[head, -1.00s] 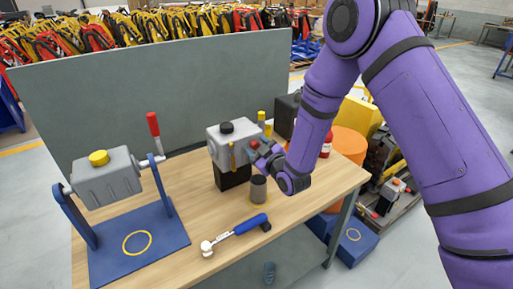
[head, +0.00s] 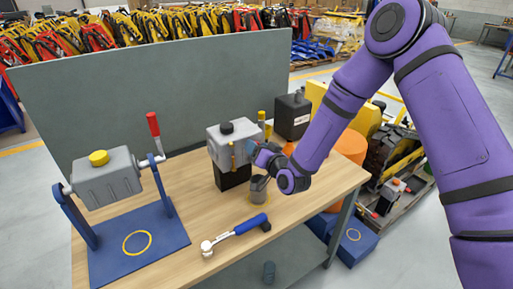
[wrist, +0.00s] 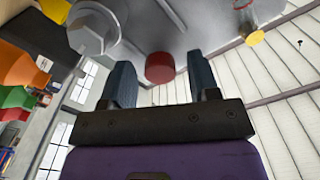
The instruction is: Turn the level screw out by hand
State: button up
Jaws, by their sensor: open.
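A grey gearbox housing (head: 232,146) with a black cap on top stands on a black block on the bench. In the wrist view, its underside and face (wrist: 200,22) fill the top. A red round screw head (wrist: 159,67) sticks out there, between and slightly beyond my fingertips; I take it for the level screw. A larger hex-headed plug (wrist: 93,30) is to its left. My gripper (wrist: 160,82) is open, a finger on each side of the red head, with gaps visible. In the head view my gripper (head: 263,157) is at the housing's right side and hides the screw.
A grey cup (head: 259,191) stands below my gripper on the bench. A blue-handled ratchet wrench (head: 235,235) lies in front. A second grey housing (head: 105,180) hangs in a blue stand at left. A grey panel (head: 190,85) closes off the back. A black canister (head: 292,115) stands behind.

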jog(key=c, duration=0.8)
jog(key=n, duration=0.3)
jog(key=shift+s+a, duration=0.1)
jog(key=n, duration=0.4)
jog(key=shift+n, duration=1.4)
jog(key=n, duration=0.9)
jog(key=shift+d+n, duration=0.2)
jog(key=shift+n, duration=0.2)
